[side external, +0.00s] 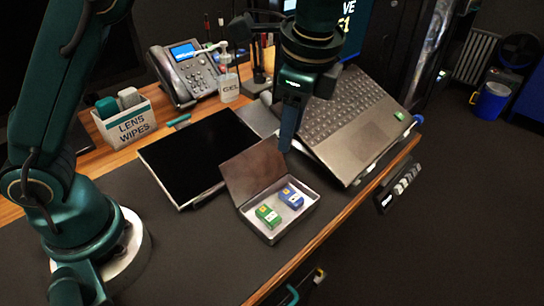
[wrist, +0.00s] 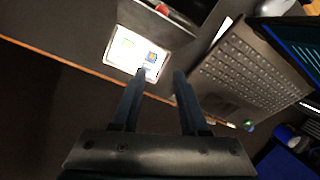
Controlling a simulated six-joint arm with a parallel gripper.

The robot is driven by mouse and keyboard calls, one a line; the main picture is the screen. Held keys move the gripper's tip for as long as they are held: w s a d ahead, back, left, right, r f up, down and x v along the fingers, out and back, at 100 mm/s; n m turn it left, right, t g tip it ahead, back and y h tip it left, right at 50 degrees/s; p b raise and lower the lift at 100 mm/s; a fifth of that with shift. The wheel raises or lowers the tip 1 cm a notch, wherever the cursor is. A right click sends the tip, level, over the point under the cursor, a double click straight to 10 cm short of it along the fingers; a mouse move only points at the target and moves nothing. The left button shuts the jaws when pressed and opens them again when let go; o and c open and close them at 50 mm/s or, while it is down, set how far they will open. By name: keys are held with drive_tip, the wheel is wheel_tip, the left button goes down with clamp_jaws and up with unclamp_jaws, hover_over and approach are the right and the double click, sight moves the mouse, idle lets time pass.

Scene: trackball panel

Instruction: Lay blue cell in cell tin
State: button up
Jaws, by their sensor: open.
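The cell tin (side external: 297,222) is an open metal box with its brown lid (side external: 254,170) hinged up, on the dark desk mat. The blue cell (side external: 291,197) lies inside it at the right. A green cell (side external: 268,216) lies in the tin at the left. My gripper (side external: 287,146) is open and empty, pointing down above and behind the tin's far right corner, apart from both cells. In the wrist view the fingers (wrist: 160,72) are spread, with the bright tin (wrist: 112,57) beyond them and the blue cell (wrist: 151,57) inside it near the left fingertip.
A laptop (side external: 350,125) stands tilted close to the right of the tin. A black tablet (side external: 197,155) lies to its left, with a lens wipes box (side external: 125,122), a desk phone (side external: 187,75) and a gel bottle (side external: 228,85) behind. The mat at front left is clear.

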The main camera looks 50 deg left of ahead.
drive_tip(key=s+a+r+n+t+h, duration=0.2)
drive_tip(key=s+a+r+n, duration=0.2)
drive_tip(key=s+a+n, duration=0.25)
drive_tip(key=s+a+f+n+t, duration=0.2)
drive_tip(key=s+f+n, duration=0.1)
drive_tip(key=s+n, duration=0.4)
drive_tip(key=shift+s+f+t+h, duration=0.3)
drive_tip(key=shift+s+f, duration=0.05)
drive_tip(key=shift+s, duration=0.1)
drive_tip(key=shift+a, duration=0.1)
